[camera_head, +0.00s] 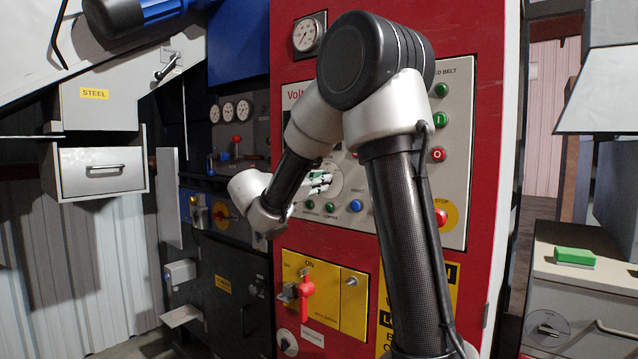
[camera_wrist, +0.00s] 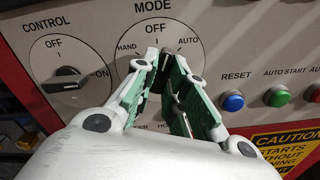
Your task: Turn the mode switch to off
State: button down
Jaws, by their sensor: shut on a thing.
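The mode switch is a round grey dial (camera_wrist: 122,70) with a black knob (camera_wrist: 154,84), under the word MODE in the wrist view. OFF is marked at the top, HAND at upper left and AUTO at upper right; the lower labels are partly covered. My gripper (camera_wrist: 160,56) has its two green-padded fingers on either side of the knob and is shut on it. The fingers hide most of the knob, so I cannot tell exactly where it points. In the head view my gripper (camera_head: 319,181) is against the dial on the grey panel of the red cabinet (camera_head: 395,258).
A control switch (camera_wrist: 64,84) with a horizontal black knob is left of the dial. A blue reset button (camera_wrist: 232,102) and a green button (camera_wrist: 277,96) are to the right. A red handle (camera_head: 307,290) projects from a yellow plate below. A green block (camera_head: 575,257) lies far right.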

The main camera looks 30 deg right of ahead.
jog(key=n, duration=0.2)
jog(key=shift+n, duration=1.5)
jog(key=c, duration=1.4)
grip_release()
jog(key=shift+o, duration=0.2)
jog(key=shift+a, duration=0.1)
jog(key=v, duration=0.7)
